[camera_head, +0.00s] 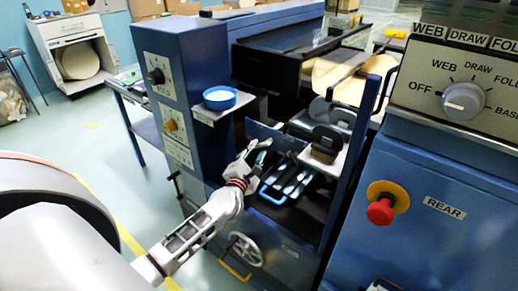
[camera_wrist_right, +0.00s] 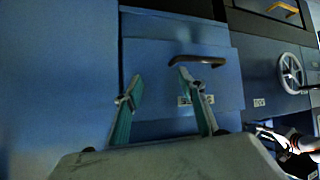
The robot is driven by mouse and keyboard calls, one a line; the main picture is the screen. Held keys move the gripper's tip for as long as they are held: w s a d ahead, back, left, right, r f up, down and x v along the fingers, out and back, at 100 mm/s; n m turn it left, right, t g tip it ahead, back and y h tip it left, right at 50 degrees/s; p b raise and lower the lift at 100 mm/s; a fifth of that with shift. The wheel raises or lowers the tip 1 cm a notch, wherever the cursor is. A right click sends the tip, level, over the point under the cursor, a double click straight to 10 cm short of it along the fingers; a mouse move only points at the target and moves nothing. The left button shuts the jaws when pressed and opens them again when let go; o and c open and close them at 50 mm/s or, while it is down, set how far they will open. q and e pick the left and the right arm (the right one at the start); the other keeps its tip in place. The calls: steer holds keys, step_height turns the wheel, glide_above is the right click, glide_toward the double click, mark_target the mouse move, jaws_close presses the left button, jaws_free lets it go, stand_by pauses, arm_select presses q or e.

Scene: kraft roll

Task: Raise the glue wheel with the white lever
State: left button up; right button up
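My left gripper (camera_head: 258,151) is in the head view, over the front of the blue machine's open bay. Its fingers are apart and nothing shows between them. Dark rounded wheel-like parts (camera_head: 328,138) sit in the bay, to the right of the gripper; I cannot tell which is the glue wheel. I cannot pick out the white lever with certainty. My right gripper (camera_wrist_right: 158,94) is open and empty in the right wrist view, facing a blue panel with a dark handle (camera_wrist_right: 199,60).
White-handled tools (camera_head: 290,183) lie in the bay beside my left gripper. A blue bowl (camera_head: 219,97) stands on a small shelf. A grey handwheel (camera_head: 245,249) is below. A red stop button (camera_head: 380,210) and selector knob (camera_head: 463,100) are on the right cabinet.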

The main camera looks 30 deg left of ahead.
arm_select(q)
steer(key=shift+x, duration=1.15)
arm_select(e)
steer(key=shift+w+r, duration=0.25)
steer(key=shift+w, duration=0.15)
arm_select(q)
jaws_close()
